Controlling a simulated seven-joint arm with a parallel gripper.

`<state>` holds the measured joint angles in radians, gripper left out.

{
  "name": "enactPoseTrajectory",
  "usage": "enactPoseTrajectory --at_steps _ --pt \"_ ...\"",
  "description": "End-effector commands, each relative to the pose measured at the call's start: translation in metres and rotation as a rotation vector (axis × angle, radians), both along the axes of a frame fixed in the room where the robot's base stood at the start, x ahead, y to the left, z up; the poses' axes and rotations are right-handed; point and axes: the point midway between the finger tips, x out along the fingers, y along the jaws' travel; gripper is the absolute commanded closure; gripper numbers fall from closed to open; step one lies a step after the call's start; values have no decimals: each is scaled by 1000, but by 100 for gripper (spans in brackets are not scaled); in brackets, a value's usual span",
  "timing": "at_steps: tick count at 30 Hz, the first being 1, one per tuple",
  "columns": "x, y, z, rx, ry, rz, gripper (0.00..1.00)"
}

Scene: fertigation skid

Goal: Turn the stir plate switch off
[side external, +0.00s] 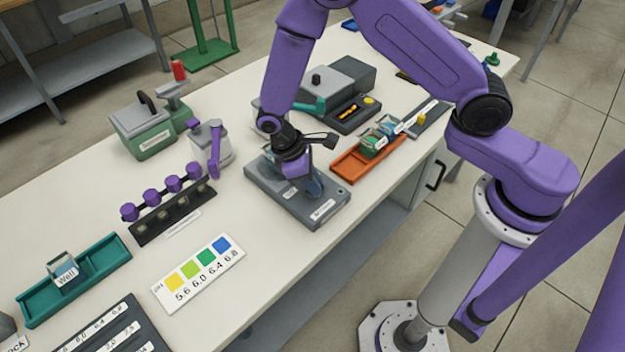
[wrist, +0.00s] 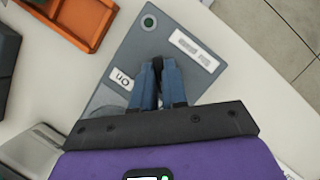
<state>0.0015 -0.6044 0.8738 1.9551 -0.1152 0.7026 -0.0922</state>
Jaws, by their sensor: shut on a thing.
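The stir plate (side external: 334,199) is a flat grey box near the front edge of the bench, below my gripper. In the wrist view the stir plate (wrist: 143,45) shows a green round light or button (wrist: 149,22), a white label and an "On" tag (wrist: 122,79). My gripper (wrist: 159,66) is over the stir plate with its blue fingers close together. They are shut on a small dark piece, seemingly the switch (wrist: 157,62), which is mostly hidden between them. In the side view my gripper (side external: 308,187) is low at the plate's top.
An orange tray (side external: 345,173) with small labelled containers lies right of the plate. A grey bottle-like device (side external: 212,150) and a dark rack with purple knobs (side external: 172,215) stand to the left. A colour chart (side external: 198,271) lies at the front, with bare bench around it.

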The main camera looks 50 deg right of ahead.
Motion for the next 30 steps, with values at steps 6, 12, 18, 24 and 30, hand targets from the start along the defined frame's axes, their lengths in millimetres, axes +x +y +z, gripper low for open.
enactPoseTrajectory --at_steps 6,12,18,24,30 --pt "1 0 1 2 -2 7 100" --pt "1 0 1 2 -2 7 62" --pt "0 0 0 0 -1 4 62" --pt "4 4 10 3 -4 4 62" --pt "14 14 42 5 -7 4 62"
